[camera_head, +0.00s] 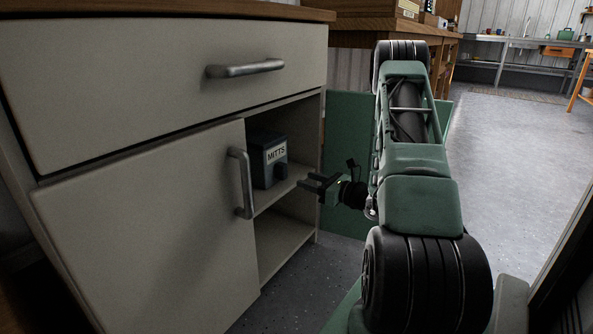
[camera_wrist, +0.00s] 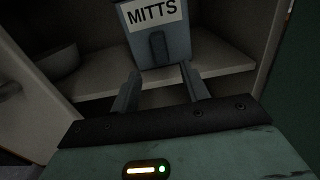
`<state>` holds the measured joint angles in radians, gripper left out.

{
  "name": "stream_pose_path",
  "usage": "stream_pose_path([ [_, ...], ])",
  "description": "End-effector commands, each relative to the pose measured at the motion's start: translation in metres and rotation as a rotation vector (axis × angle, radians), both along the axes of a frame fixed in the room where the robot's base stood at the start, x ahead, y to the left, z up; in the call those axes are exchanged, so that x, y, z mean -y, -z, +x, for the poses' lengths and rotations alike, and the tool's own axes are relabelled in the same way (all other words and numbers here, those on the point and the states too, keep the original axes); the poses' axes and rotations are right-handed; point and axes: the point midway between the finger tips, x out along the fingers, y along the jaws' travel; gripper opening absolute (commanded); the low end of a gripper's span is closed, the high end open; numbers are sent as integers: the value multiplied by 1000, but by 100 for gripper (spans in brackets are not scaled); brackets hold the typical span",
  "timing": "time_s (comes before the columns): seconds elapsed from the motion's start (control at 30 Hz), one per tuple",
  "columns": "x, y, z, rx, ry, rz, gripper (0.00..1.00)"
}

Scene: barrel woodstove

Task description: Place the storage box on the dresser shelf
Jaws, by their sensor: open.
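The storage box (camera_head: 268,160) is blue-grey with a white "MITTS" label and stands on the upper shelf (camera_head: 290,186) inside the dresser (camera_head: 150,215). In the wrist view the box (camera_wrist: 158,50) stands upright on the shelf (camera_wrist: 228,62), with a darker handle-like piece on its front. My gripper (camera_head: 309,185) is at the open side of the dresser, just right of the box. In the wrist view its two fingers (camera_wrist: 160,92) are apart and point at the box's front. Nothing is held between them. Whether the fingertips touch the box is hard to tell.
The dresser has a closed drawer (camera_head: 110,85) above and a sliding or hinged door (camera_head: 150,230) with a vertical handle (camera_head: 241,183). A lower compartment (camera_head: 285,235) is empty where visible. A green panel (camera_head: 348,130) stands behind my gripper. Open floor (camera_head: 510,150) lies to the right.

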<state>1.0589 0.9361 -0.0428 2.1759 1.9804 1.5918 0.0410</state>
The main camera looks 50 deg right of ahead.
Motion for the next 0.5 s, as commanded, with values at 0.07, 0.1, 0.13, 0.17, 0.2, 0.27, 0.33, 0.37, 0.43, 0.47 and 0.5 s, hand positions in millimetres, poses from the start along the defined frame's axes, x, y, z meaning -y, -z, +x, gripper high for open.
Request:
stream_pose_path([
  [0.07, 2, -1, -12, -3, 3, 2, 45],
  [0.1, 2, -1, -16, -2, 2, 1, 45],
  [0.13, 2, -1, -18, -1, 1, 1, 45],
  [0.17, 2, -1, -20, -1, 1, 1, 45],
  [0.2, 2, -1, -23, -1, 1, 1, 45],
  [0.27, 2, 0, -25, -1, 1, 1, 45],
  [0.33, 2, 1, -25, -1, 0, 1, 45],
  [0.37, 2, 1, -25, -1, 0, 1, 45],
  [0.43, 2, 1, -25, -1, 0, 0, 45],
  [0.47, 2, 1, -25, -1, 0, 0, 45],
  [0.5, 2, 1, -25, -1, 0, 0, 45],
])
